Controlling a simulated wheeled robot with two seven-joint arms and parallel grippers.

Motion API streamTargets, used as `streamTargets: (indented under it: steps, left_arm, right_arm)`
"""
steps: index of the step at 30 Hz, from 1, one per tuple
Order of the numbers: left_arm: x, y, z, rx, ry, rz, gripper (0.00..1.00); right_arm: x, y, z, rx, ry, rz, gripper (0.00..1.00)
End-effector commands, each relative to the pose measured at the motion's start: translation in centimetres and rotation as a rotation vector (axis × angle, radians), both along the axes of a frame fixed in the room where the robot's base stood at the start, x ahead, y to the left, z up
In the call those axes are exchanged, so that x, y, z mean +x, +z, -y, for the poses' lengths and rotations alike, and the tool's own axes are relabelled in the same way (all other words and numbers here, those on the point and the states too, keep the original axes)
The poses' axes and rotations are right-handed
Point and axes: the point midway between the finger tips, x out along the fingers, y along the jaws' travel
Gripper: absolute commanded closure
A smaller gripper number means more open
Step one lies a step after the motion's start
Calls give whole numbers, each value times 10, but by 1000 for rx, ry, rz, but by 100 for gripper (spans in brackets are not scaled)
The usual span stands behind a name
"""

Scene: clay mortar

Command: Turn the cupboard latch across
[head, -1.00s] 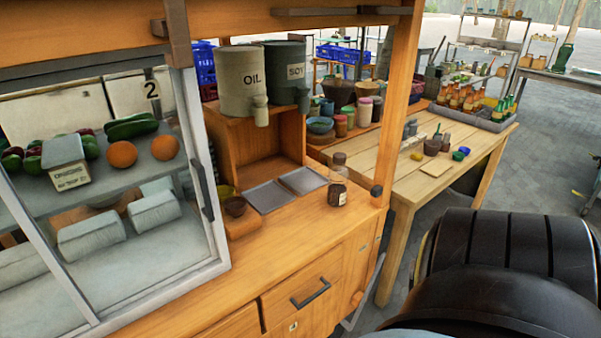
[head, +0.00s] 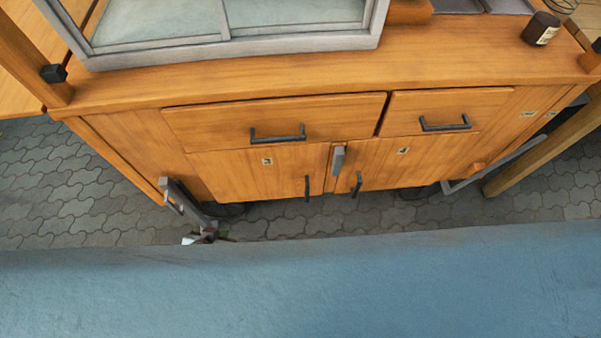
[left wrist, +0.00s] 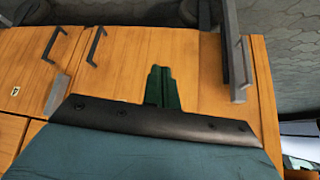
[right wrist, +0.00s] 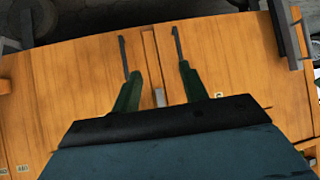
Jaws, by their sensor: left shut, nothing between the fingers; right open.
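The cupboard latch (head: 338,160) is a small grey bar at the top of the seam between the two cupboard doors. It stands upright, in line with the seam. It also shows in the right wrist view (right wrist: 159,97) and at the left in the left wrist view (left wrist: 57,95). My right gripper (right wrist: 158,70) is open, its dark green fingers spread on either side of the latch in that picture; I cannot tell how far off they are. My left gripper (left wrist: 161,68) is shut and empty in front of the left door (head: 245,175). My blue body hides the lower head view.
Dark bar handles (head: 307,188) hang on both doors. Two drawers with handles (head: 277,134) sit above. A grey bracket (head: 185,200) juts out at the cupboard's left end. A dark bottle (head: 541,28) stands on the counter. Paved floor lies below.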

Motion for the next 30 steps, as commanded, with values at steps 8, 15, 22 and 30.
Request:
streamTargets:
  steps: [8,15,22,30]
  left_arm:
    - [51,83,15,-64,-5,270,100]
    - [50,147,17,-98,-9,413,100]
    - [49,171,18,-114,-12,477,100]
    - [64,203,30,-175,-26,684,100]
  right_arm:
    - [66,27,-16,58,-87,399,56]
    - [88,62,-11,74,-161,615,56]
    - [96,75,-8,76,-183,671,56]
    - [125,75,-9,77,-184,671,56]
